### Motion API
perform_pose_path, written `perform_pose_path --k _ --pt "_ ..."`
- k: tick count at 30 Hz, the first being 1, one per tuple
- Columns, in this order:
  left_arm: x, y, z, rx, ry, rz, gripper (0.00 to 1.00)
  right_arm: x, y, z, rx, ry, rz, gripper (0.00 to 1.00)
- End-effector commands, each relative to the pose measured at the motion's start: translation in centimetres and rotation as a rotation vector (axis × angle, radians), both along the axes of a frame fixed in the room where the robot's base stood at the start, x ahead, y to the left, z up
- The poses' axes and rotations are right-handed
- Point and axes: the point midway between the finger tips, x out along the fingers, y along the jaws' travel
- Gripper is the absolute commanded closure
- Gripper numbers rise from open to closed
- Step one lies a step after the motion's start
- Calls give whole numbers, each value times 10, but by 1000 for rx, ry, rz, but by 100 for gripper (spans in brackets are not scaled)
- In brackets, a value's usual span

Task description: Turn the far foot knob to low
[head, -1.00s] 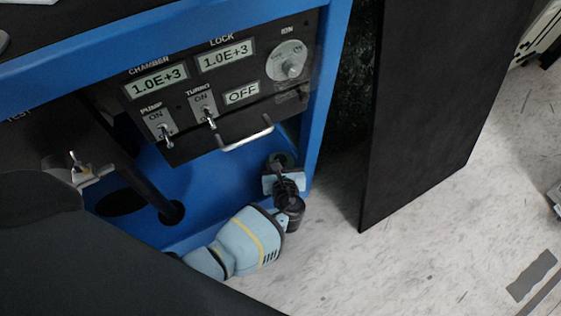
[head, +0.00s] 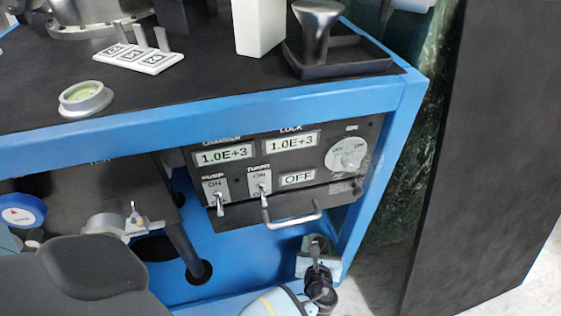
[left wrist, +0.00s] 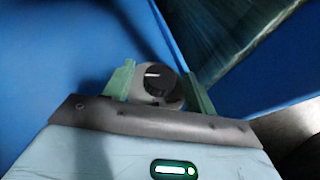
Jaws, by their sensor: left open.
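The foot knob is a black disc with a white pointer mark on a grey round mount (left wrist: 154,78); in the left wrist view its mark points left. My left gripper (left wrist: 158,68) is open, one greenish finger on each side of the knob. I cannot tell if the fingers touch it. In the head view my left gripper (head: 318,248) is low inside the blue frame (head: 392,125), near its right front leg. The knob is mostly hidden there behind the gripper. My right gripper is not in view.
Above is a control panel (head: 240,175) with displays, toggle switches, a round dial (head: 347,154) and a metal handle (head: 292,215). A tall black panel (head: 480,150) stands at the right. The black tabletop holds a white block (head: 259,28) and a dark tray (head: 340,60).

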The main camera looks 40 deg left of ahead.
Motion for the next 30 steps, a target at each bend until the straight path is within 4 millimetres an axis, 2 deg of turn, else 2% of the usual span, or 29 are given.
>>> perform_pose_path --k 8,18,24,30 --pt "0 2 3 1 -3 -89 43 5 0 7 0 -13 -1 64" --pt "-1 6 2 3 -2 -367 43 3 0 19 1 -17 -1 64" --pt "-2 9 0 3 0 -534 43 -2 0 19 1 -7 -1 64" --pt "-2 11 -2 3 0 -700 43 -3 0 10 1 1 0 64"
